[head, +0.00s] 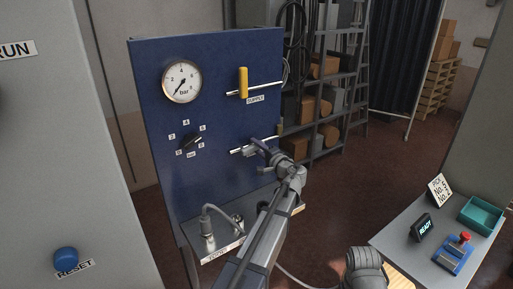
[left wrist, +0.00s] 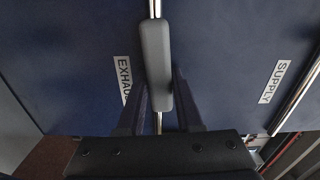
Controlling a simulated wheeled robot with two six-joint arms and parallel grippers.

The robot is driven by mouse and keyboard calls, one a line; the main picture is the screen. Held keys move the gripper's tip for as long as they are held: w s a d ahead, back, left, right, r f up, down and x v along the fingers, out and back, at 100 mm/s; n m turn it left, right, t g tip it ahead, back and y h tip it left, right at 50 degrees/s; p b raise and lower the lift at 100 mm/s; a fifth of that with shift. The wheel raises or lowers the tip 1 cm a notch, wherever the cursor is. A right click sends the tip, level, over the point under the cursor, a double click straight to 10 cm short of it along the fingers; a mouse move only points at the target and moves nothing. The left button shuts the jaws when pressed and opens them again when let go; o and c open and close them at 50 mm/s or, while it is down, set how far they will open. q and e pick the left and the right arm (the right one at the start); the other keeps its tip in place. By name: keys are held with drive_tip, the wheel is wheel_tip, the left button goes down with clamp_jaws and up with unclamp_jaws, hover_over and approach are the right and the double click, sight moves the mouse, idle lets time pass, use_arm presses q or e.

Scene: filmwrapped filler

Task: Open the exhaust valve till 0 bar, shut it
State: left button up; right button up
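The grey exhaust valve handle (left wrist: 157,62) lies along its pipe in the left wrist view, beside the label EXHAUST (left wrist: 123,78), partly hidden by a finger. My left gripper (left wrist: 160,88) has one finger on each side of the handle, close against it. In the head view the left gripper (head: 262,149) is at the lower pipe and hides most of the handle. The pressure gauge (head: 181,81) has its needle pointing to the lower left, near 0. The yellow supply handle (head: 243,82) stands upright across its pipe. My right gripper is out of view.
The blue panel (head: 219,58) carries a black knob (head: 192,141) left of the exhaust pipe. A grey cabinet with a blue RESET button (head: 66,259) stands at left. At right, a table (head: 405,254) holds a READY display (head: 421,227), a red-topped button box (head: 455,252) and a teal tray (head: 481,217).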

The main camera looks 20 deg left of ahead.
use_arm(q)
clamp_jaws()
idle(0.9)
